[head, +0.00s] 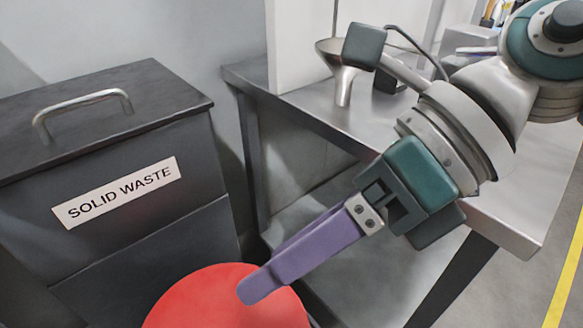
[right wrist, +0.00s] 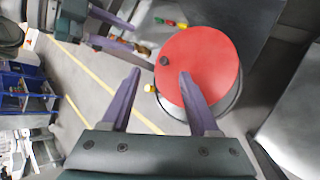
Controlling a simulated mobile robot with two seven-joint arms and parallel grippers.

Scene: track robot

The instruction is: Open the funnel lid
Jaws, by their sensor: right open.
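A red round lid (head: 210,305) shows at the bottom of the head view, cut off by the frame edge. In the right wrist view the red lid (right wrist: 210,62) lies flat on a pale drum, with a small dark spot near its left edge. My right gripper (head: 252,287) is open and empty, its purple fingers pointing down over the lid. In the right wrist view one fingertip of my right gripper (right wrist: 160,75) overlaps the lid and the other is left of it; contact cannot be told. My left gripper (right wrist: 130,42), also with purple fingers apart, shows at upper left there.
A dark bin labelled SOLID WASTE (head: 90,240) stands left of the lid. A metal table (head: 400,130) is at right, with a metal funnel (head: 343,88) on it. Blue shelving (right wrist: 25,90) stands across open floor with yellow lines.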

